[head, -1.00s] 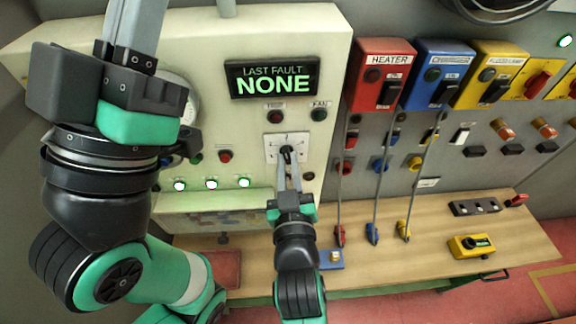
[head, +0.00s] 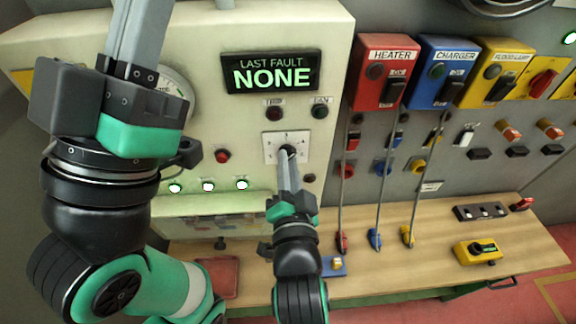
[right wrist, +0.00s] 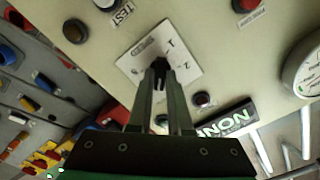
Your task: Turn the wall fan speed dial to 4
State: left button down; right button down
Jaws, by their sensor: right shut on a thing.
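The speed dial is a small black knob (head: 287,150) on a white square plate (head: 271,142) of the cream panel, below the fault display. My right gripper (head: 286,157) reaches up to it from below, its fingers shut on the knob. In the right wrist view the two fingertips (right wrist: 161,68) sit on either side of the black knob (right wrist: 159,63). The plate (right wrist: 128,62) shows a 1 and a 2; the other marks and the knob's pointer cannot be read. My left gripper (head: 138,35) is raised at the left, away from the dial, its fingertips beyond the top edge.
A display (head: 271,73) reads LAST FAULT NONE. Buttons (head: 319,111) and lit green lamps (head: 208,185) surround the dial. A wooden bench (head: 400,265) stands below.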

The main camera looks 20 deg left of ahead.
jog(key=shift+m+b, duration=0.3)
jog(key=shift+m, duration=1.3)
jog(key=c, duration=0.8)
grip_release()
jog(key=shift+c, duration=0.2)
jog(key=p+v, duration=0.2)
jog(key=v, duration=0.9)
jog(key=shift+s, duration=0.3)
jog(key=shift+d, duration=0.1)
